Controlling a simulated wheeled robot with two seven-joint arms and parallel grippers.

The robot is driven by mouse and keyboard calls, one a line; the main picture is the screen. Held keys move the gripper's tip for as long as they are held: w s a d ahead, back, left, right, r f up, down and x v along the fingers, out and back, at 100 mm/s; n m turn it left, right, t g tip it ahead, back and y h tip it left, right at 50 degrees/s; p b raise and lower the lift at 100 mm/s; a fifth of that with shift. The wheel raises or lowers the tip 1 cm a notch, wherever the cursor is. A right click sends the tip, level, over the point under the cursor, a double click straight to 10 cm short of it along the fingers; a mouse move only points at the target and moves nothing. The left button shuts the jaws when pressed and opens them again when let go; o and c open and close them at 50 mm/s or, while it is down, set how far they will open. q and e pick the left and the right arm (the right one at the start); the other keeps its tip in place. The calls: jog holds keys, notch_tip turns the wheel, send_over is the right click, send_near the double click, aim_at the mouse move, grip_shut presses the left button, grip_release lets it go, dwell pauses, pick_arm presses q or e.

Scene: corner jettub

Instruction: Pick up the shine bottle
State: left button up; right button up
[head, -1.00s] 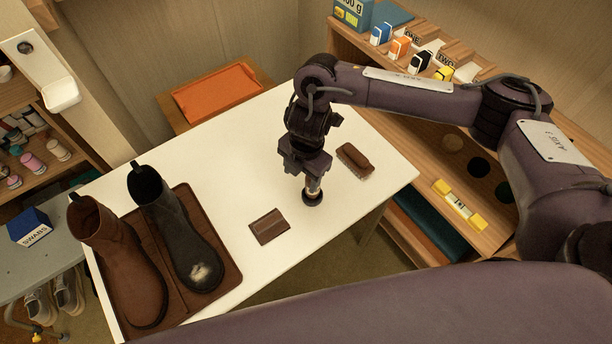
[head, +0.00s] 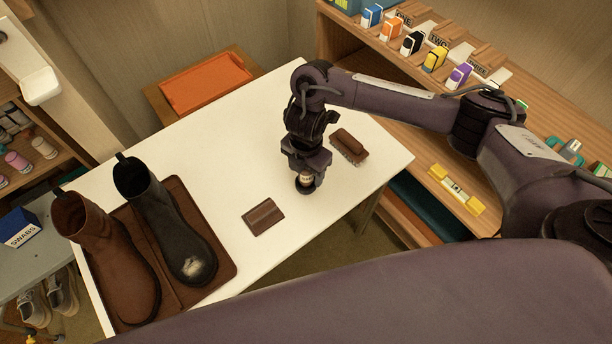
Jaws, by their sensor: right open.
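A small bottle with a pale label band and a dark round base (head: 306,187), which I take to be the shine bottle, stands on the white table (head: 215,130). My right gripper (head: 306,174) points straight down over it, with its open jaws at the bottle's upper part. The gripper hides the top of the bottle, and I cannot tell whether the fingers touch it. My left gripper is out of view.
A brown boot (head: 115,255) and a black boot (head: 168,225) stand on a brown mat (head: 222,270). Shelves (head: 400,150) flank the table's right.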

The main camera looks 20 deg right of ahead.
jog(key=c, duration=1.1)
notch_tip(320, 180, up, 10)
jog(key=p, duration=0.4)
jog(key=shift+w+r, duration=0.1)
jog(key=shift+w, duration=0.05)
jog(key=shift+r+p, duration=0.5)
jog(key=shift+r, duration=4.5)
